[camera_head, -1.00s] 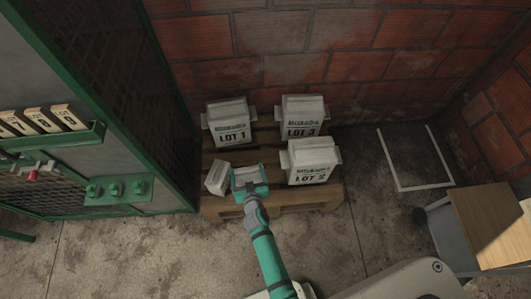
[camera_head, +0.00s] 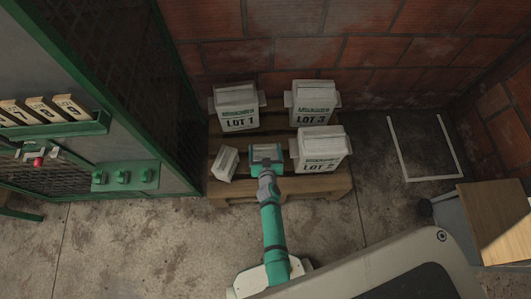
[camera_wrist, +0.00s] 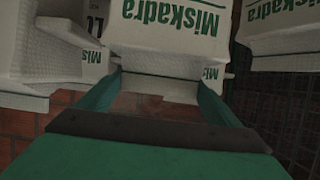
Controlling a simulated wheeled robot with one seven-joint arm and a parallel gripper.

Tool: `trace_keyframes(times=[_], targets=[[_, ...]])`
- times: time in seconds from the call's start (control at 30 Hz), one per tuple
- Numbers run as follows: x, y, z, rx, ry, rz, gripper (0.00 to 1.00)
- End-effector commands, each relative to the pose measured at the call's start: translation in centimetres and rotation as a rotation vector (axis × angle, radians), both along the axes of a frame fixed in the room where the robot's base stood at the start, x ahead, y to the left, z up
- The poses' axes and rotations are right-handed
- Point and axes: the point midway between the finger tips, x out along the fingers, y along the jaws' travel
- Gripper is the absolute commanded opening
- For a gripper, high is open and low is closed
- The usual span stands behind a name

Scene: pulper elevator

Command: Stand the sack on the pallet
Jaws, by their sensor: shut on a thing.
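My gripper (camera_head: 266,150) is over the front of the wooden pallet (camera_head: 290,189), left of the LOT 2 sack. It is shut on a pale sack. In the wrist view this sack (camera_wrist: 165,22) shows upside-down green "Miskadra" print, and the fingers meet its folded end. In the head view my gripper hides most of it, so I cannot tell whether it touches the pallet. Three sacks stand upright on the pallet: LOT 1 (camera_head: 238,108) back left, LOT 3 (camera_head: 314,104) back right, LOT 2 (camera_head: 320,149) front right.
A small pale block-like thing (camera_head: 224,163) is at the pallet's front left, close to my gripper. A green mesh cage (camera_head: 170,90) is at the left, and a brick wall (camera_head: 290,40) behind. A white floor outline (camera_head: 427,179) is at the right, near a wooden-topped stand (camera_head: 490,220).

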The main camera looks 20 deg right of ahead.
Motion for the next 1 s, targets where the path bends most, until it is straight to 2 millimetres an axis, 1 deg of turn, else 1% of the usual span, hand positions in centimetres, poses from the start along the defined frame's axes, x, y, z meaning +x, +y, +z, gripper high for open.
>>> trace_keyframes(times=[0.2, 0.4, 0.77, 1.0], targets=[[0.2, -0.2, -0.9, -0.001, -0.005, -0.002, 0.23], [0.1, -0.1, -1.9, 0.002, -0.003, -0.001, 0.23], [0.2, 0.1, -2.5, 0.001, -0.003, 0.002, 0.23], [0.2, -0.2, -3.3, -0.001, -0.005, -0.001, 0.23]])
